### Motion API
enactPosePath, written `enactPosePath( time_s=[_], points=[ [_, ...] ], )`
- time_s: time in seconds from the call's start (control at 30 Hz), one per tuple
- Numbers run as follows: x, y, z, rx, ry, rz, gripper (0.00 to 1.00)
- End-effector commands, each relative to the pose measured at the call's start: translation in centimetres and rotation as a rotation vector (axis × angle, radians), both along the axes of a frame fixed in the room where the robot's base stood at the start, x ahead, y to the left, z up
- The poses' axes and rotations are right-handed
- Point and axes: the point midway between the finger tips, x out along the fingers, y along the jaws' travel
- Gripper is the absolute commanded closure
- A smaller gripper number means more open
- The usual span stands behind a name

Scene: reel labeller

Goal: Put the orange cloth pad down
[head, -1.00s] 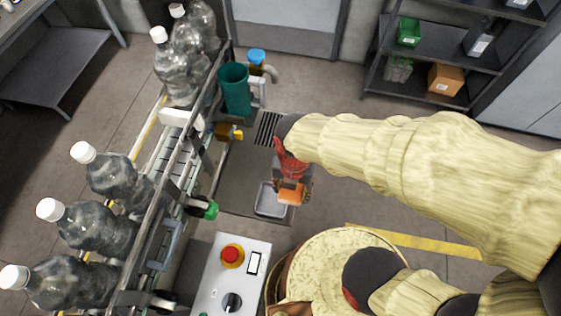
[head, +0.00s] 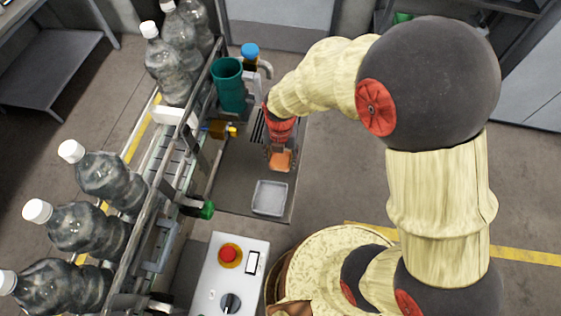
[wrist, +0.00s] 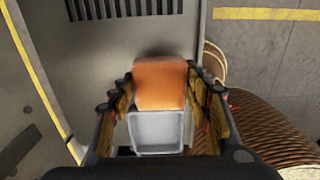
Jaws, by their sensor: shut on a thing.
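The orange cloth pad (head: 280,160) is between the fingers of my gripper (head: 279,153), above the grey side plate. In the wrist view the pad (wrist: 160,84) sits between the fingertips of my gripper (wrist: 160,95), which are shut on it. A shallow grey tray (head: 270,198) lies on the plate, just in front of the pad in the head view. In the wrist view the tray (wrist: 157,132) shows just below the pad. I cannot tell the gap between the pad and the plate.
The slotted grille (head: 257,127) is behind my gripper on the plate (head: 232,185). A teal cup (head: 229,85) and a blue-capped bottle (head: 250,51) stand further back. The conveyor with large bottles (head: 90,170) runs along the left. A control box (head: 213,280) stands in front.

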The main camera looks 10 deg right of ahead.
Motion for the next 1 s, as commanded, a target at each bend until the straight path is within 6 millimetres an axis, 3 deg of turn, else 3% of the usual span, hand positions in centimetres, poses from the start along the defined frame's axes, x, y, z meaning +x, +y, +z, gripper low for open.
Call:
enactPosePath(
  time_s=[0.27,0.87,0.9,1.0],
  points=[
    [0.2,0.0,-3.4,-0.001,0.003,0.000,0.84],
    [0.2,0.0,-4.5,0.000,0.002,-0.001,0.83],
    [0.1,0.0,-4.6,-0.001,0.003,-0.001,0.51],
    [0.1,-0.1,-4.6,-0.001,0.005,-0.001,0.45]
  ],
)
